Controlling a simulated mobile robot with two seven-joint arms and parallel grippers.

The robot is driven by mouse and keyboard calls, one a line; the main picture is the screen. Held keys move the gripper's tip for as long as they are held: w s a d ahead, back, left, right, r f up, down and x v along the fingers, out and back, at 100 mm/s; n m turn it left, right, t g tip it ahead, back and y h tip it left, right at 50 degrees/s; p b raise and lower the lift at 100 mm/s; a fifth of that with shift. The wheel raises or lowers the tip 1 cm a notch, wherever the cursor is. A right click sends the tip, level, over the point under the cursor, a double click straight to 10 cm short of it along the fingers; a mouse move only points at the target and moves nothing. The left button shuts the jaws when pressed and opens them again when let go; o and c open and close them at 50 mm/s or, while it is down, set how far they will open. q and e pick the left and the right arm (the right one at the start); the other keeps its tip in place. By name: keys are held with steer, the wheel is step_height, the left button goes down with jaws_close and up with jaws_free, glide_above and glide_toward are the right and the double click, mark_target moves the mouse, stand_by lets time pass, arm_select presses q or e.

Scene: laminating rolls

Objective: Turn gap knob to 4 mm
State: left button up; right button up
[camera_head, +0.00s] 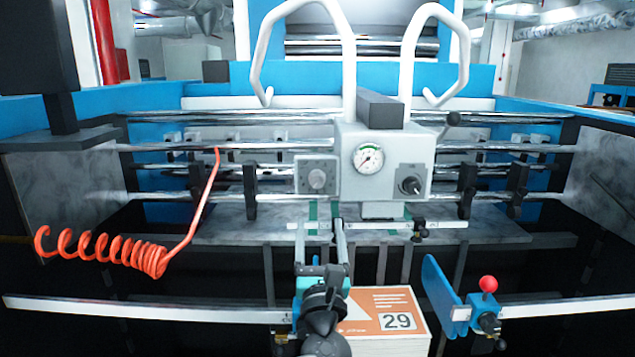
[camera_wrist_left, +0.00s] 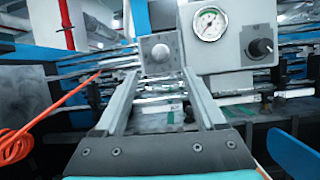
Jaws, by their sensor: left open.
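A round grey knob (camera_head: 317,178) sits on a square grey plate with scale marks, left of the pressure gauge on the control box (camera_head: 350,150). In the left wrist view this knob (camera_wrist_left: 160,52) shows beyond and between the fingertips. A black knob (camera_head: 411,186) is on the box's right side and also shows in the wrist view (camera_wrist_left: 262,47). No label tells me which is the gap knob, and the settings are too small to read. My left gripper (camera_head: 319,226) is open and empty, below and in front of the grey knob, apart from it. My right gripper is not in view.
The gauge (camera_head: 368,158) and white curved tubes (camera_head: 305,25) are close to the knobs. An orange coiled hose (camera_head: 110,250) hangs at left. A paper stack (camera_head: 385,318) and a red-balled blue clamp (camera_head: 487,305) stand below right. Rollers (camera_head: 250,146) run behind.

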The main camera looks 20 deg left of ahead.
mark_target(317, 183)
arm_select(q)
steer(key=p+x, duration=0.1)
steer(key=x, duration=0.9)
steer(key=shift+w, duration=0.1)
steer(key=shift+x, duration=1.15)
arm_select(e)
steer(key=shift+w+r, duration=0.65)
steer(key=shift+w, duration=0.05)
arm_select(q)
steer(key=shift+c, duration=0.4)
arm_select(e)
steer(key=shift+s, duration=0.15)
arm_select(q)
steer(key=shift+f, duration=0.1)
jaws_close()
